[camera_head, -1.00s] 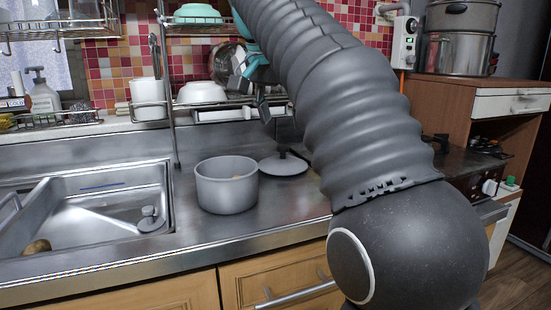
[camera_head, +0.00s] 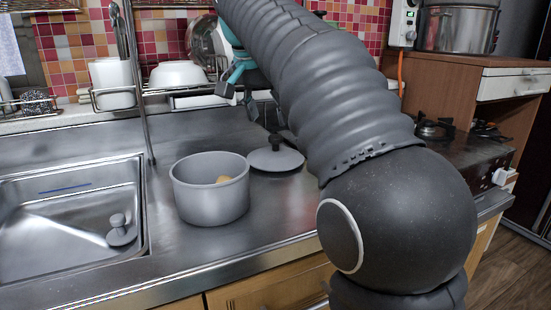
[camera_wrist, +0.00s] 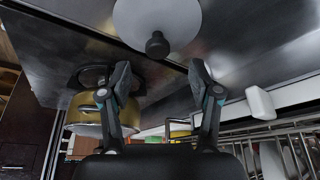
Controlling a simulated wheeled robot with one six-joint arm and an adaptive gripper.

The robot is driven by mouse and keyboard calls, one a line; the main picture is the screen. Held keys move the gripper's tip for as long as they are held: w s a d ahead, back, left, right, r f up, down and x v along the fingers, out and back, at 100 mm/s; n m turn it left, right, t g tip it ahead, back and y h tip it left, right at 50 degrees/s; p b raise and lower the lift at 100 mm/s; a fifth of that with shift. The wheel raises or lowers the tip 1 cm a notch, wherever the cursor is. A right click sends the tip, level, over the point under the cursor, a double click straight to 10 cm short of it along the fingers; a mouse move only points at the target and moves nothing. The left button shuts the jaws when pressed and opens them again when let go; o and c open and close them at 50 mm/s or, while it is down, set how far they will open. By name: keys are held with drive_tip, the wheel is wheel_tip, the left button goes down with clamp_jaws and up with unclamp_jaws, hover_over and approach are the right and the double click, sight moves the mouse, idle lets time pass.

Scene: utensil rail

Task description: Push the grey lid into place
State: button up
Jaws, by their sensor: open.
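The grey lid (camera_head: 276,157) lies on the steel counter with its dark knob up, just behind and right of the grey pot. The lid also shows at the top of the wrist view (camera_wrist: 160,15), its knob facing the camera. The grey pot (camera_head: 211,200) stands uncovered on the counter, with something yellowish-brown inside. My gripper (camera_head: 250,100) is above the back of the counter, behind the lid in the head view, partly hidden by my arm. In the wrist view my gripper (camera_wrist: 160,82) has its two fingers spread, with nothing between them.
A sink (camera_head: 65,215) with a grey stopper (camera_head: 121,230) lies left of the pot. A wire dish rack with a white bowl (camera_head: 178,74) stands behind. A gas stove (camera_head: 440,135) is at right. The counter in front of the pot is clear.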

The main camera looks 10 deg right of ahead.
sight(274, 137)
drive_tip(key=shift+b+x, duration=0.7)
drive_tip(key=shift+x, duration=2.95)
drive_tip(key=shift+s, duration=0.15)
clamp_jaws()
